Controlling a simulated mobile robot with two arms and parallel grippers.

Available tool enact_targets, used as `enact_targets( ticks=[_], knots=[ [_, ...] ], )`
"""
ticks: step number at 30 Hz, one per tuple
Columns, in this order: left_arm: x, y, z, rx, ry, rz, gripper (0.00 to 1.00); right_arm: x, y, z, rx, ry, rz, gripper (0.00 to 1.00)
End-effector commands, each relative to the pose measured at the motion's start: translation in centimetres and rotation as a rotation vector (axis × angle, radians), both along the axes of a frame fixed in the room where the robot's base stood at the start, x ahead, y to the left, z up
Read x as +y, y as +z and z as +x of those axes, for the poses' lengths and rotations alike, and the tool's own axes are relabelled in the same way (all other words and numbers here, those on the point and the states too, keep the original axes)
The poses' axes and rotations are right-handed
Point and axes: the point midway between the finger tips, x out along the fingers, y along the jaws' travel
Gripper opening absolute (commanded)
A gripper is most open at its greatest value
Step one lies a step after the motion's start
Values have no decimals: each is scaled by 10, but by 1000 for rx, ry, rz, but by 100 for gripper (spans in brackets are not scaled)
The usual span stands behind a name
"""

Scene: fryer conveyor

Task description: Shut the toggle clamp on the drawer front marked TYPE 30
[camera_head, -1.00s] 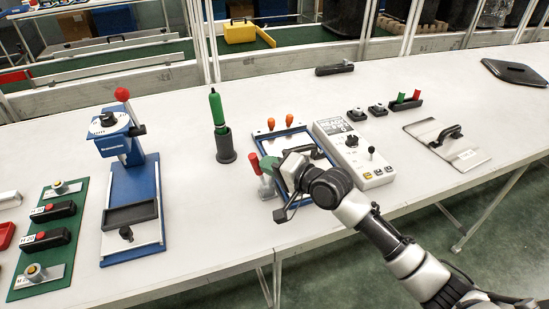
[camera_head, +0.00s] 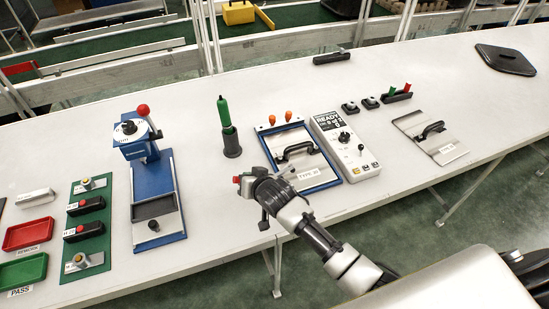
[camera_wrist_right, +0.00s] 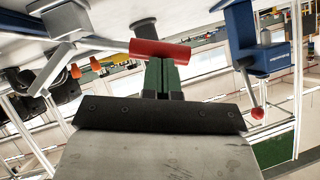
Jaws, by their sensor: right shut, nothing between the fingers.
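The drawer front (camera_head: 325,179) is a pale plate in a blue frame, with a black handle and a label that seems to read TYPE 30. The toggle clamp's red grip (camera_head: 237,179) shows just left of my right gripper (camera_head: 247,186), at the drawer's front left. The gripper hides most of the clamp. In the right wrist view, the red grip (camera_wrist_right: 160,51) lies crosswise at the tips of my shut green fingers (camera_wrist_right: 161,76), close to or touching them. A metal arm runs left from it to the clamp body (camera_wrist_right: 66,22). My left gripper is out of view.
A grey control box (camera_head: 345,148) stands right of the drawer. A green-handled tool in a dark holder (camera_head: 231,144) stands behind left. A blue press (camera_head: 155,190) stands further left.

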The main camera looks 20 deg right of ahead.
Motion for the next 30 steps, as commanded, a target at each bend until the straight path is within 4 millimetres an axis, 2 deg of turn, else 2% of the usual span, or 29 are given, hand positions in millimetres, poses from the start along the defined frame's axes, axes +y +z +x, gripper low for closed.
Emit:
enact_targets(
  ticks=[12,30],
  knots=[
    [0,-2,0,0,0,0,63,16,-24,0,-12,0,-310,0],
    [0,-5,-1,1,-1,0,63,19,-33,0,-12,-1,-303,0]
  ],
)
